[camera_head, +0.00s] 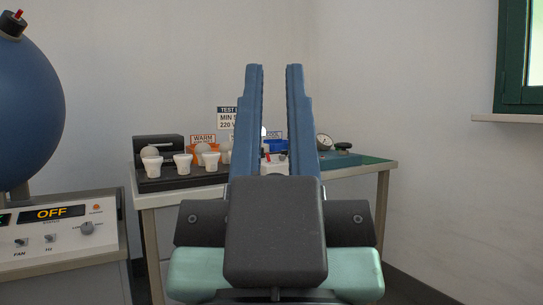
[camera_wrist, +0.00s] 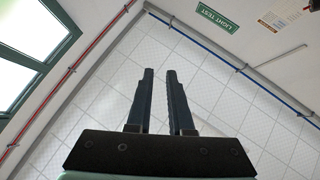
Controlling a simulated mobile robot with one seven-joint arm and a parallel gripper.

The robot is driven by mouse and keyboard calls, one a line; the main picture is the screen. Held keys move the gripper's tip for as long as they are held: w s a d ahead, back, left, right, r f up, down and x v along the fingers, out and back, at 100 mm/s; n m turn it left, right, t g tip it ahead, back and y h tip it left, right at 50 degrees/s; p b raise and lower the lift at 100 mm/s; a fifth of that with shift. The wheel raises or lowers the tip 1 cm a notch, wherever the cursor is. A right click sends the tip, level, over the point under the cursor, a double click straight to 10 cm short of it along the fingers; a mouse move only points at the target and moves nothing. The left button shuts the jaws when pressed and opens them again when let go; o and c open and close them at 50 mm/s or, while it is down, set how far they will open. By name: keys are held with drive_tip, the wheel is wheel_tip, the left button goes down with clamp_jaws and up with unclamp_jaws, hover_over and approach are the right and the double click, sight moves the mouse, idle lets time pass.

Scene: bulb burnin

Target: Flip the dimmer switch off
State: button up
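No switch is clearly labelled as a dimmer in either view. A control console (camera_head: 65,262) stands at the left of the head view. It has a display reading OFF (camera_head: 52,214), small toggle switches (camera_head: 49,238), one labelled FAN, and a round grey knob (camera_head: 87,228). My gripper (camera_head: 274,70) is raised in the middle of the head view, to the right of the console and apart from it. Its two blue fingers are spread and empty. They also show in the wrist view (camera_wrist: 160,73), with nothing between them. My gripper hides part of the table behind.
A table (camera_head: 385,167) stands behind my gripper, with a dark rack (camera_head: 150,183) of white cups (camera_head: 183,163), several bulbs, small signs and a gauge (camera_head: 324,142). A large blue sphere (camera_head: 25,100) is at the left.

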wheel_tip(320, 180, up, 50)
drive_tip(key=p, duration=4.9)
clamp_jaws()
drive_tip(key=shift+f, duration=0.15)
drive_tip(key=shift+w, duration=0.1)
